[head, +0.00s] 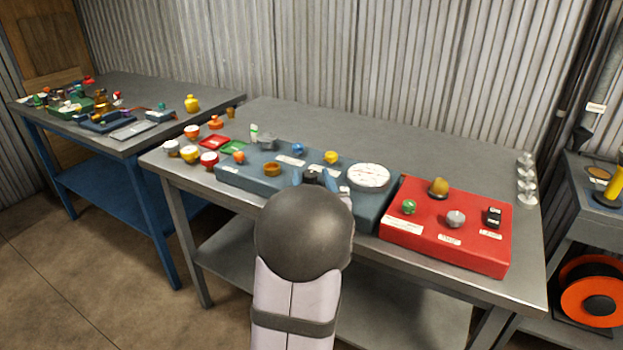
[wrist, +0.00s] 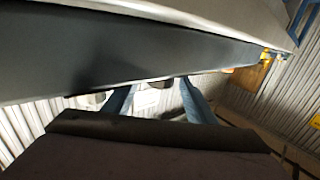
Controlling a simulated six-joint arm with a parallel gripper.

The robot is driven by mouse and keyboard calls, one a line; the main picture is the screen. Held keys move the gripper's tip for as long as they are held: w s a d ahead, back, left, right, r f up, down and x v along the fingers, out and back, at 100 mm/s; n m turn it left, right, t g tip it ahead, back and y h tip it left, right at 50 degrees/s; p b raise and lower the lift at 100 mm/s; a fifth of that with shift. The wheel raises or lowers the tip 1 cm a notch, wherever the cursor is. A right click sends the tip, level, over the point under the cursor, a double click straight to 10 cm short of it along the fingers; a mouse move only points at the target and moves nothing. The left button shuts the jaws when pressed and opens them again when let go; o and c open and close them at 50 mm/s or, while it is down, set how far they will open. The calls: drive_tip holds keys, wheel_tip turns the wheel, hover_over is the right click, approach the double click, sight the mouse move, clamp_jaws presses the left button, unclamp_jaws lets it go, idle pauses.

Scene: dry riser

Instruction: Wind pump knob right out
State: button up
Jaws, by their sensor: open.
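A blue-grey panel (head: 243,180) lies on the near table and carries several knobs, a white dial (head: 368,177) and small labels too small to read. A blue knob (head: 298,149), a yellow knob (head: 331,157) and a brass-coloured knob (head: 272,169) stand on it. I cannot tell which is the pump knob. My gripper (head: 322,180) is over the panel's front middle, left of the dial, and my arm hides part of the panel. In the wrist view its two blue fingers (wrist: 157,92) are apart, with a large dark surface close ahead; what lies between them is unclear.
A red panel (head: 480,257) with several knobs and a black switch (head: 493,217) sits to the right. Coloured cups and red trays (head: 215,142) crowd the table's left end. Clear glasses (head: 527,180) line the right edge. The back of the table (head: 420,150) is clear.

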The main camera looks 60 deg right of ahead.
drive_tip(key=shift+c, duration=0.6)
drive_tip(key=c, duration=0.9)
drive_tip(key=shift+s+d+t, duration=0.1)
drive_tip(key=shift+t, duration=0.2)
drive_tip(key=shift+r+n+y, duration=0.1)
drive_tip(key=shift+n+y, duration=0.3)
drive_tip(key=shift+n+t+y+p, duration=0.35)
drive_tip(key=shift+n+t+y, duration=0.05)
drive_tip(key=shift+t, duration=0.3)
